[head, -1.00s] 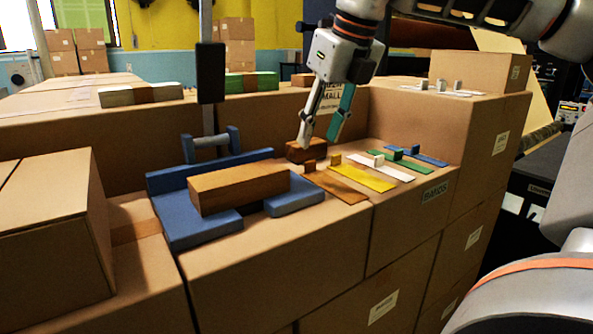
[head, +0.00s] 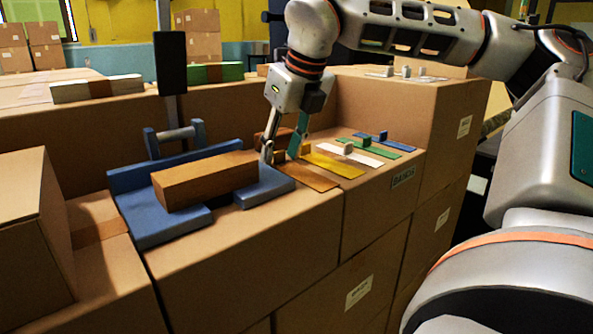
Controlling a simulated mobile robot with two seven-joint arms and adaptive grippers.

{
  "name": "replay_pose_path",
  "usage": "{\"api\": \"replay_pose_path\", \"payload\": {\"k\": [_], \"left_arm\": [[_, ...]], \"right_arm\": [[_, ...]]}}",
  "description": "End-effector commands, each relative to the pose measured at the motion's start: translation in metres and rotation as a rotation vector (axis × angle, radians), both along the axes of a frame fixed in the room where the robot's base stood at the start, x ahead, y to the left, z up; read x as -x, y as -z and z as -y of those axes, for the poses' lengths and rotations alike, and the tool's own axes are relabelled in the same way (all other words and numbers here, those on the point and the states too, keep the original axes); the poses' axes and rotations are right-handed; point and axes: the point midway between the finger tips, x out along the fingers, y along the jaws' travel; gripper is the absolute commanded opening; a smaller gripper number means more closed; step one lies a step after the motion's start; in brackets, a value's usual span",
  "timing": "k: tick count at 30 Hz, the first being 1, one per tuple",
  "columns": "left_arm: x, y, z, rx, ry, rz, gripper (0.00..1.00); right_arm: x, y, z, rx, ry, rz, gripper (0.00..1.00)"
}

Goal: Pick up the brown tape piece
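The brown tape piece (head: 311,178) lies flat on the cardboard box top, at the near left end of a row of coloured strips. Its small raised brown tab (head: 280,157) stands at its far end. My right gripper (head: 280,157) points down at that tab. Its fingers are apart, one on each side of the tab in this view; I cannot tell whether they touch it. My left gripper is not in view.
Yellow (head: 333,164), white (head: 357,154), green (head: 368,147) and blue (head: 390,142) strips lie to the right. A blue stand (head: 150,220) with a brown block (head: 205,180) is to the left. A box (head: 30,230) stands at the far left.

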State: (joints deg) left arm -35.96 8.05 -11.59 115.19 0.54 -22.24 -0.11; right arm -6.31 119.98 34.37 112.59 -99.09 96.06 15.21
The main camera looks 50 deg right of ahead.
Motion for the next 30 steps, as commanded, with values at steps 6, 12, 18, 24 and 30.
{"api": "replay_pose_path", "payload": {"k": [6,12,18,24,30], "left_arm": [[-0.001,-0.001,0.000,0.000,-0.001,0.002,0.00],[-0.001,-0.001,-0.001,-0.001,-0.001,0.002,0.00],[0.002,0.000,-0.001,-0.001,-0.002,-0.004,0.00],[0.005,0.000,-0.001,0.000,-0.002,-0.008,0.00],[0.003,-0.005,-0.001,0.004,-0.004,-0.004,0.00]], "right_arm": [[0.000,-0.001,0.000,0.000,0.000,0.000,0.22],[0.000,-0.001,0.000,0.000,0.000,0.000,0.22],[0.000,-0.004,0.000,0.001,0.001,0.001,0.22],[0.000,-0.025,0.000,0.002,0.002,0.005,0.22],[0.000,-0.070,0.000,0.002,0.004,0.007,0.21]]}}
